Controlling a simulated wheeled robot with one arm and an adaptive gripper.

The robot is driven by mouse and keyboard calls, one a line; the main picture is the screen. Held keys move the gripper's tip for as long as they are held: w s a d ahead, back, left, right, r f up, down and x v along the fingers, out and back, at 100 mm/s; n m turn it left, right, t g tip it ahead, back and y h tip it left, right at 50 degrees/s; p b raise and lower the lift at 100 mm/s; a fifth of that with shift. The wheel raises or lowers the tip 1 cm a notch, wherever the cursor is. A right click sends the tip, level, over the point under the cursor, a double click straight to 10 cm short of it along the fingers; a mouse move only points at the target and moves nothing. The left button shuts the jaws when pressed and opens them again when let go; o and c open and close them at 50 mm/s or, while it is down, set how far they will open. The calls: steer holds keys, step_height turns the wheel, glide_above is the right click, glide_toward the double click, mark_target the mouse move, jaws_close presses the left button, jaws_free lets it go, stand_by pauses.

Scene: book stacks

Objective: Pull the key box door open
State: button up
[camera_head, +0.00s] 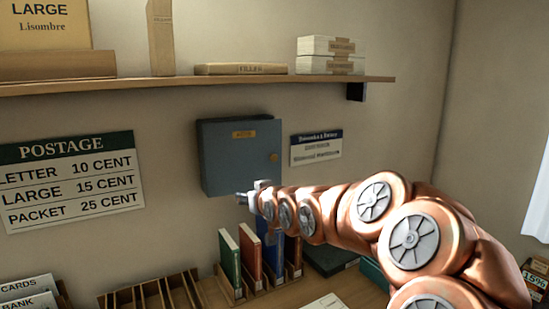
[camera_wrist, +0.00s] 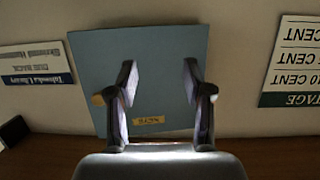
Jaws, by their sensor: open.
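The key box (camera_head: 228,160) is a blue-grey cabinet on the wall under the shelf, with a yellow label on its door. Its door looks shut. A small brass knob (camera_head: 274,157) sits at the right side of the door. My gripper (camera_head: 243,197) is in front of the box's lower edge, below and left of the knob. In the wrist view the picture is upside down: my open gripper (camera_wrist: 158,80) has its two fingers apart before the door (camera_wrist: 150,50), with nothing between them. The knob (camera_wrist: 98,100) shows there just left of the left finger, partly hidden.
A wooden shelf (camera_head: 200,83) with boxes runs above the key box. Below it stand books (camera_head: 250,255) and wooden racks (camera_head: 150,295) on a counter. A postage sign (camera_head: 72,180) hangs to the left, a small notice (camera_head: 316,148) to the right.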

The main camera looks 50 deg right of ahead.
mark_target(274, 158)
steer(key=s+d+r+m+t+h, duration=0.2)
steer(key=s+d+r+h, duration=0.1)
steer(key=d+r, duration=0.55)
steer(key=shift+s+d+f+p+x, duration=0.1)
steer(key=shift+d+f+p+x, duration=0.3)
steer(key=shift+x, duration=0.95)
steer(key=shift+s+f+p+x, duration=0.1)
steer(key=shift+p+x, duration=0.55)
steer(key=shift+x, duration=0.7)
steer(key=shift+s+d+f+p+x, duration=0.2)
steer(key=shift+p+x, duration=0.35)
steer(key=shift+x, duration=0.8)
steer(key=shift+w, duration=0.1)
steer(key=shift+f, duration=0.1)
jaws_close()
steer(key=shift+a, duration=0.1)
